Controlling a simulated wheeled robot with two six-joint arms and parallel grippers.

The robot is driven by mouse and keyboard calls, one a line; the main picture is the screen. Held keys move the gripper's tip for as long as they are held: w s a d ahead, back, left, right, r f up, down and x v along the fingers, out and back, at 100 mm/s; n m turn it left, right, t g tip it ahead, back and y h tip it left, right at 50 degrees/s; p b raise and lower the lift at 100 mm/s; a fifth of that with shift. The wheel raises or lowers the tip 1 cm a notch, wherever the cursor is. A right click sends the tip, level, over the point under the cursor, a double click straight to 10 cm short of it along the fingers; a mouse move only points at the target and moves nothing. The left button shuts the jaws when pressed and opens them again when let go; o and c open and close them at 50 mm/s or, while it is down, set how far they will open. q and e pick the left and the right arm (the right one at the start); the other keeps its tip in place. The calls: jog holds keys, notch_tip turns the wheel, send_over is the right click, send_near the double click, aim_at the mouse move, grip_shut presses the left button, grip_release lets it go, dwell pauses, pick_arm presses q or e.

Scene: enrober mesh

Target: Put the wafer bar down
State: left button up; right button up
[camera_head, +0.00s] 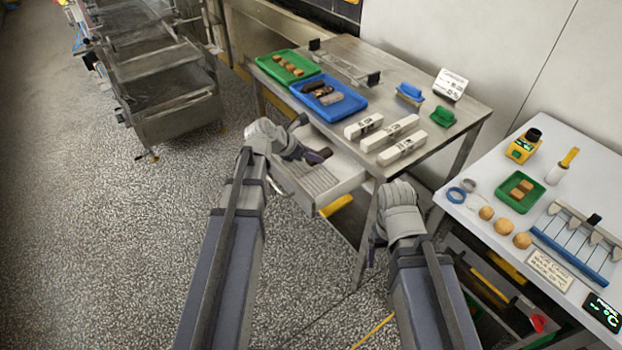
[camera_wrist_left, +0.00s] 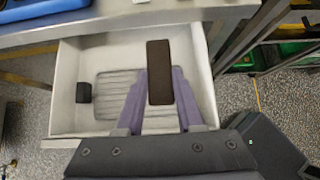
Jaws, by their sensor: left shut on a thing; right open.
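My left gripper (camera_head: 308,155) is shut on the dark brown wafer bar (camera_wrist_left: 159,72). The bar also shows at the gripper's tip in the head view (camera_head: 321,155). Gripper and bar are over the open drawer (camera_head: 352,181) under the steel table. In the left wrist view the bar is lengthwise between the purple fingers, above the drawer's ribbed floor (camera_wrist_left: 112,88); the height gap is hard to judge. A small dark block (camera_wrist_left: 83,92) is at the drawer's left side. My right gripper (camera_head: 374,248) is open, low in front of the steel table, partly hidden by its wrist.
The steel table (camera_head: 447,93) holds a green tray (camera_head: 262,63) of tan bars, a blue tray (camera_head: 352,107) of dark bars, and white boxes (camera_head: 390,133). A white table (camera_head: 590,165) stands at the right. The floor at left is clear up to a metal machine (camera_head: 165,90).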

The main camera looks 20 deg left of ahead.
pick_arm(q)
jog(key=shift+f+b, duration=5.1)
jog(key=shift+r, duration=0.15)
jog(key=o, duration=0.5)
jog(key=shift+f, duration=0.2)
jog(key=o, duration=0.5)
jog(key=shift+r, duration=0.1)
